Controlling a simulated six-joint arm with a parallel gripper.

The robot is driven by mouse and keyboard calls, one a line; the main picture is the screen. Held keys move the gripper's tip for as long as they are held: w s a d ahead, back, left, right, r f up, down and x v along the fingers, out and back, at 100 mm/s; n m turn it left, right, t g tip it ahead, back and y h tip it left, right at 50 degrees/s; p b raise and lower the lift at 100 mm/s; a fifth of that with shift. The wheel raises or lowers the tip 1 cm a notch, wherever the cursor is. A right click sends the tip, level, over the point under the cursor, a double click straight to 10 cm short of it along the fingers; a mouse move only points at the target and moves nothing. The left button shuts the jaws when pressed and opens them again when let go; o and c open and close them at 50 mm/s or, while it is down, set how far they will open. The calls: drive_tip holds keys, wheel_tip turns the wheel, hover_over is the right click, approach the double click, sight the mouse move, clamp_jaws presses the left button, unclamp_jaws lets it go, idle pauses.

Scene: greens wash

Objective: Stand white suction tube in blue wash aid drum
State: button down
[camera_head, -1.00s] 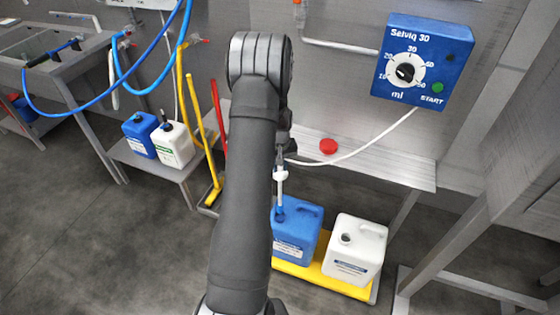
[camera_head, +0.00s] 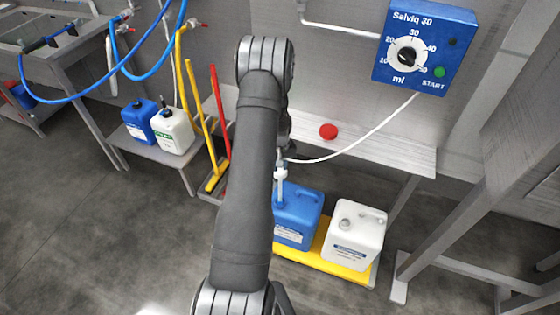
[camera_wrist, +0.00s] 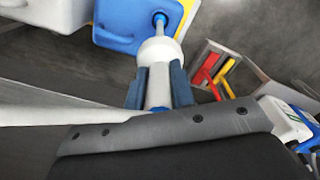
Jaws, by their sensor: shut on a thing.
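The blue drum (camera_head: 308,208) stands at the left end of a low yellow platform, also seen at the top of the wrist view (camera_wrist: 120,18). The white suction tube (camera_head: 280,175) hangs roughly upright over its neck. My gripper (camera_wrist: 159,72) is shut on the tube's thick white upper part (camera_wrist: 160,52). The tube's thin lower part runs to the drum's round opening (camera_wrist: 159,18) and seems to enter it; how deep is hidden. In the head view my arm covers part of the drum and most of the gripper.
A white canister (camera_head: 353,240) stands beside the drum on the yellow platform (camera_head: 335,264). A white hose (camera_head: 365,138) links the tube to the blue dispenser box (camera_head: 425,45). A red round piece (camera_head: 328,131) lies on the steel bench (camera_head: 385,152). Yellow and red handles stand left of my arm.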

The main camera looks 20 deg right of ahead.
wheel_tip(320, 180, down, 18)
idle(1.7)
drive_tip(key=shift+f, duration=0.1)
drive_tip(key=c, duration=1.1)
unclamp_jaws()
drive_tip(key=shift+c, duration=0.2)
wheel_tip(320, 180, up, 17)
drive_tip(key=shift+r, duration=0.2)
drive_tip(key=shift+f, duration=0.1)
wheel_tip(320, 180, down, 17)
idle(0.5)
